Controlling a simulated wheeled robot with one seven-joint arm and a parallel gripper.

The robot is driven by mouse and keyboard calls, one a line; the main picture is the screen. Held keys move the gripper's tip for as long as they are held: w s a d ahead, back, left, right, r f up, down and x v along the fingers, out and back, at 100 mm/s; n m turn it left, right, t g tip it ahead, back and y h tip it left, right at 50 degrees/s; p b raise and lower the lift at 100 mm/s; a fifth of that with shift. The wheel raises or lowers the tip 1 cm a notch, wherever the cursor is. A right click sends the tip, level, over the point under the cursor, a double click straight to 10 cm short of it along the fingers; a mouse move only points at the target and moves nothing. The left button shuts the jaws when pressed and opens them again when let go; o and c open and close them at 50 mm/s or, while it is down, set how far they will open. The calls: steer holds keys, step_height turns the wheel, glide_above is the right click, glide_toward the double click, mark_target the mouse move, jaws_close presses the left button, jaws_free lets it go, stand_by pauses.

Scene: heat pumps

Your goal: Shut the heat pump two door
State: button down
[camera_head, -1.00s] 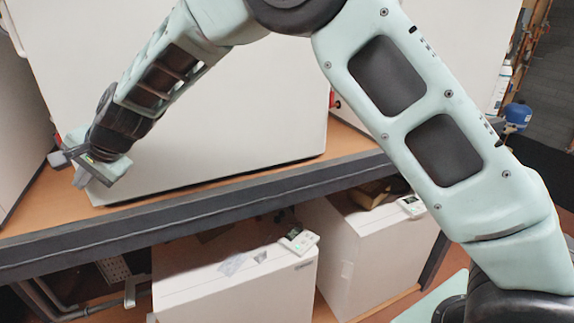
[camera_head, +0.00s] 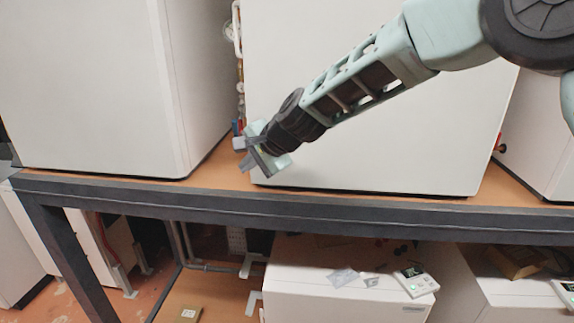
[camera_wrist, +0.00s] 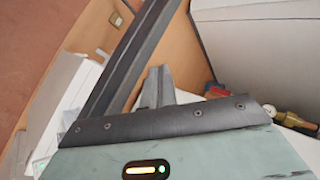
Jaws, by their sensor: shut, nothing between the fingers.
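Several large white heat pump cabinets stand on a shelf. The middle cabinet (camera_head: 400,130) has a plain white front panel, and I see no clear gap along it; my arm crosses in front and hides part. I cannot tell which cabinet is heat pump two. My gripper (camera_head: 246,160) is at the lower left corner of the middle cabinet, a little above the shelf. I cannot tell if it touches the panel. In the wrist view my gripper (camera_wrist: 155,88) shows shut fingers with nothing between them.
Another white cabinet (camera_head: 100,90) stands to the left, with a narrow gap holding pipes and valves (camera_head: 238,70). The dark shelf beam (camera_head: 330,215) runs below. Smaller white boxes (camera_head: 330,300) with a controller (camera_head: 415,282) sit underneath. A third cabinet (camera_head: 545,140) is at the right.

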steer(key=s+r+b, duration=0.2)
steer(key=s+r, duration=0.4)
steer(key=s, duration=0.1)
steer(key=s+d+f+n+g+h+b, duration=0.2)
steer(key=s+d+f+n+b, duration=0.4)
steer(key=s+d+f, duration=0.6)
steer(key=s+d+f+n+g+h+b, duration=0.3)
steer(key=s+d+f+n+h+b, duration=0.2)
steer(key=s+d+f+n, duration=0.3)
steer(key=s+d+f, duration=0.4)
steer(key=s+d, duration=0.2)
steer(key=s, duration=0.3)
steer(key=shift+s+d+n+b, duration=0.3)
steer(key=shift+s+n+b, duration=0.05)
steer(key=shift+s+n, duration=0.05)
